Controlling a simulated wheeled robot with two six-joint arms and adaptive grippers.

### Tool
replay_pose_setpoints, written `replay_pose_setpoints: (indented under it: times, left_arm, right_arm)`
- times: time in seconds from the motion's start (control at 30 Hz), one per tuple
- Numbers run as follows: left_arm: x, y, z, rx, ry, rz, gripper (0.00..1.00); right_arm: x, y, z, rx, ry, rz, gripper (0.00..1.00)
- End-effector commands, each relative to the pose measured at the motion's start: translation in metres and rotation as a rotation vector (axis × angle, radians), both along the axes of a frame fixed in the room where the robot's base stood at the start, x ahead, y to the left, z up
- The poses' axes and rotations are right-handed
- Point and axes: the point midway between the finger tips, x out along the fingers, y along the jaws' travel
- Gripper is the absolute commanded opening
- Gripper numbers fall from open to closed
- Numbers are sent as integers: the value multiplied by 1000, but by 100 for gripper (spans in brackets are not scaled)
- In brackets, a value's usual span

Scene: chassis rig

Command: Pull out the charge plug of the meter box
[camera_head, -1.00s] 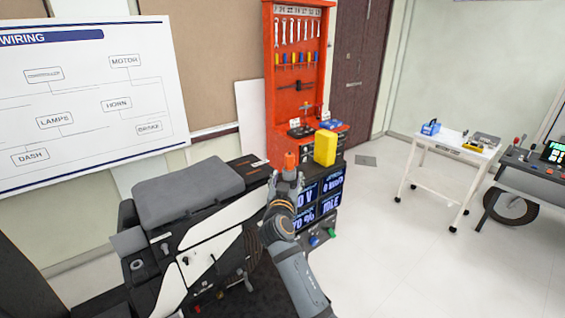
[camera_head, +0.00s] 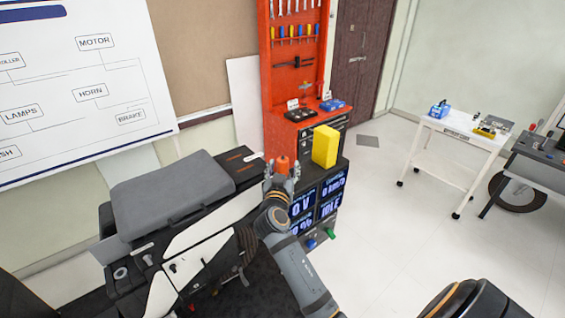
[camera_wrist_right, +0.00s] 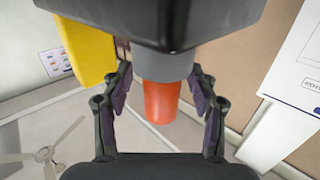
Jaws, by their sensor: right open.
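The meter box (camera_head: 328,178) is a dark box with lit displays reading 0 V, 0 km/h and IDLE. The orange charge plug (camera_head: 283,165) shows at its left end, just beyond my right gripper (camera_head: 281,182). In the right wrist view, the orange plug (camera_wrist_right: 161,102) projects from a grey collar (camera_wrist_right: 165,66) on a black body. My right gripper (camera_wrist_right: 158,100) is open, with one finger on each side of the plug and visible gaps between. The plug is not gripped. My left gripper is not in view.
A yellow block (camera_head: 325,147) stands on the meter box. A grey case (camera_head: 170,192) lies on the chassis rig to the left. A red tool cabinet (camera_head: 268,80) stands behind. A white cart (camera_head: 448,128) is at the right, with clear floor before it.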

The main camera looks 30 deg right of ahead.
Motion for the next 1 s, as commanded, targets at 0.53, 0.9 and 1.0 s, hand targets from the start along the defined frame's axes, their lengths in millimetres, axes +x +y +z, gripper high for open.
replay_pose_setpoints:
  times: [0.53, 0.9, 1.0]
  left_arm:
    - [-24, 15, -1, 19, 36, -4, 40]
    - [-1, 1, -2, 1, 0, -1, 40]
    - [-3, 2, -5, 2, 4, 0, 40]
  right_arm:
    - [0, 0, -1, 2, 2, 0, 0]
    - [0, 0, 1, 5, 4, -1, 0]
    - [1, 0, 12, 4, 0, 0, 0]
